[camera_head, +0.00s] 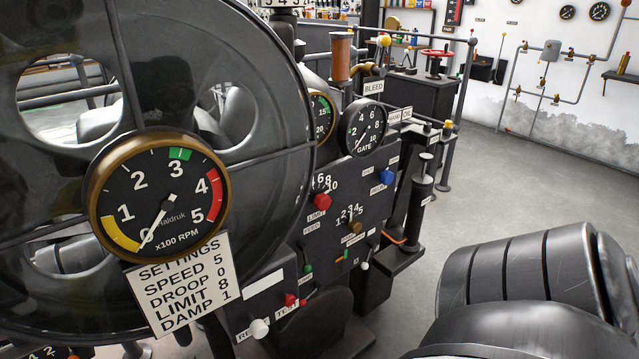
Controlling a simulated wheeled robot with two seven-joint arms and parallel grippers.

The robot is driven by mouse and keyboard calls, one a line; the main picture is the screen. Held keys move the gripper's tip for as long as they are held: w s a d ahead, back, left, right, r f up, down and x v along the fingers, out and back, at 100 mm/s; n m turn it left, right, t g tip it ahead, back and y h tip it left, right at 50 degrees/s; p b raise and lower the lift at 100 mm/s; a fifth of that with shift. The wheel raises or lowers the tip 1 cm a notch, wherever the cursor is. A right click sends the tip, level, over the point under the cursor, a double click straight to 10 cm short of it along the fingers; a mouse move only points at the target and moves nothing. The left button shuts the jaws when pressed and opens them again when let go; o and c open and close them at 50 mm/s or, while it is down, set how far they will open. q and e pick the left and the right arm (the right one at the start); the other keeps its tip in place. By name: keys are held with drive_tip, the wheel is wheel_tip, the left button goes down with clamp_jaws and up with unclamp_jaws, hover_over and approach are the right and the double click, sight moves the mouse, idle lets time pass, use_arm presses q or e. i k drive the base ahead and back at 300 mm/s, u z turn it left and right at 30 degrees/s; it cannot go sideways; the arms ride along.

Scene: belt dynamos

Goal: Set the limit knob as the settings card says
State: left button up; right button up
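The settings card (182,286) hangs below the RPM dial and reads SPEED 5, DROOP 0, LIMIT 8, DAMP 1. The limit knob (321,201) is a red knob on the dark panel, right of the big wheel. A LIMIT label sits just below it. Numbers 6, 8 and 10 show above it; the lower numbers are hard to make out. Its pointer is too small to read. Neither of my grippers is in view.
The RPM dial (157,193) stands in front of the big black wheel (262,110) at left. A brown knob (355,227), a blue knob (387,177) and the gate gauge (364,127) are on or near the panel. Floor (490,185) is clear to the right.

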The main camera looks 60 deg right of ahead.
sight(322, 202)
drive_tip(key=z, duration=1.8)
drive_tip(key=k, duration=0.35)
drive_tip(key=z, duration=0.1)
drive_tip(key=i, duration=0.8)
drive_tip(key=u, duration=0.65)
